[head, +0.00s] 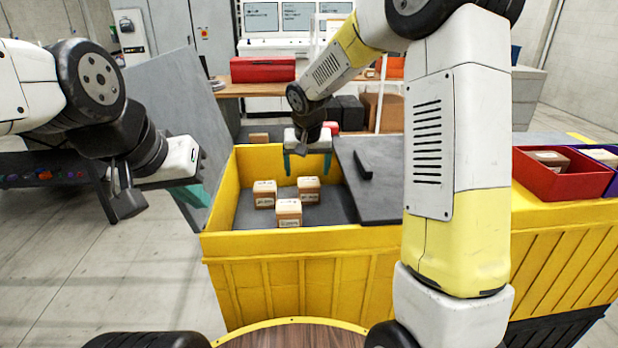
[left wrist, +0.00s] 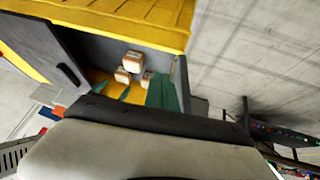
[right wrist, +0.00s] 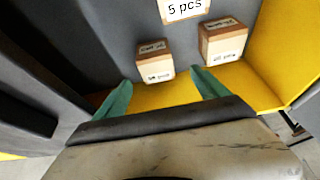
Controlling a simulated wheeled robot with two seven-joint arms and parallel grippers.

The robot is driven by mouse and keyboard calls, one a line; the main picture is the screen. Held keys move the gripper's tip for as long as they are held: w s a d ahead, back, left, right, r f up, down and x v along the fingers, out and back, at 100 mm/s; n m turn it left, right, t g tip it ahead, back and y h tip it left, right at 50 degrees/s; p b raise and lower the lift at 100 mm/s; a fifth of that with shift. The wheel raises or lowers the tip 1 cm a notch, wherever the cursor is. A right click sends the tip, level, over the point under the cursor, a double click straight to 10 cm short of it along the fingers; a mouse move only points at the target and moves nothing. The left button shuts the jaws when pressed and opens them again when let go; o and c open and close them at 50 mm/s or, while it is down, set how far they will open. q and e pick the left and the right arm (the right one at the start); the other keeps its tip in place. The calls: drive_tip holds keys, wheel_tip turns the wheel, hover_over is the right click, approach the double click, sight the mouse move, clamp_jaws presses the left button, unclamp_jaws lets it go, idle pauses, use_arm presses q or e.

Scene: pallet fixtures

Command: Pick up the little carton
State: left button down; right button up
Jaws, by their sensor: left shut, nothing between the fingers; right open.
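Three little brown cartons with white labels stand inside the yellow bin (head: 330,245): one at the left (head: 264,194), one at the right (head: 308,189) and one nearer the front (head: 289,213). My right gripper (head: 307,172) reaches into the bin from above, open and empty, its teal fingers above and behind the cartons. In the right wrist view, one carton (right wrist: 154,62) lies just beyond and between the fingertips, apart from them. A second carton (right wrist: 222,40) is beyond the right finger, and a third, marked "5 pcs" (right wrist: 185,9), is cut off at the top. My left gripper (head: 190,196) is shut and empty, outside the bin's left side.
A grey panel with a black handle (head: 363,163) covers the bin's right part. A tilted grey panel (head: 172,100) stands at its left. A red tray (head: 565,187) holding a carton is at the right. A red box (head: 263,69) lies on the bench behind.

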sight(309, 182)
drive_tip(key=shift+w+f, duration=0.25)
drive_tip(key=shift+w, duration=0.05)
drive_tip(key=x, duration=0.7)
drive_tip(key=shift+w+d+f, duration=0.1)
drive_tip(key=shift+d, duration=0.3)
drive_tip(key=c, duration=1.6)
